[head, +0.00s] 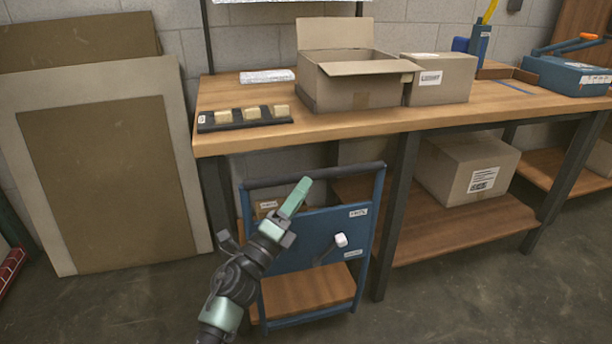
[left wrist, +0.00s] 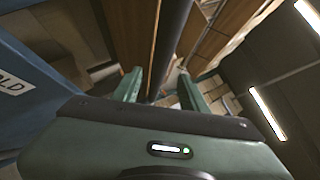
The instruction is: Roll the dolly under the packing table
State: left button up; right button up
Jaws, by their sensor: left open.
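The dolly (head: 318,237) is blue, with a dark top handle bar (head: 318,174), a wooden deck (head: 308,288) and a white knob (head: 341,240) on its front panel. It stands upright at the front left of the packing table (head: 420,112), its upper part close to the tabletop's front edge. My left gripper (head: 296,196) is open just in front of the dolly, below the handle bar, and hides part of its panel. In the left wrist view, the open fingers (left wrist: 160,88) have a dark bar between them in the picture; I cannot tell if they touch it. My right gripper is out of view.
An open carton (head: 350,90), a closed box (head: 440,80) and a dark tray with light blocks (head: 243,117) are on the tabletop. A labelled box (head: 467,168) sits on the lower shelf (head: 455,228). Flat panels (head: 105,180) lean at left. The floor in front is clear.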

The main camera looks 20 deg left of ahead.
aim_at(312, 177)
pick_arm(q)
jog(key=x, duration=0.5)
jog(key=shift+w, duration=0.2)
grip_shut()
dwell(1.2)
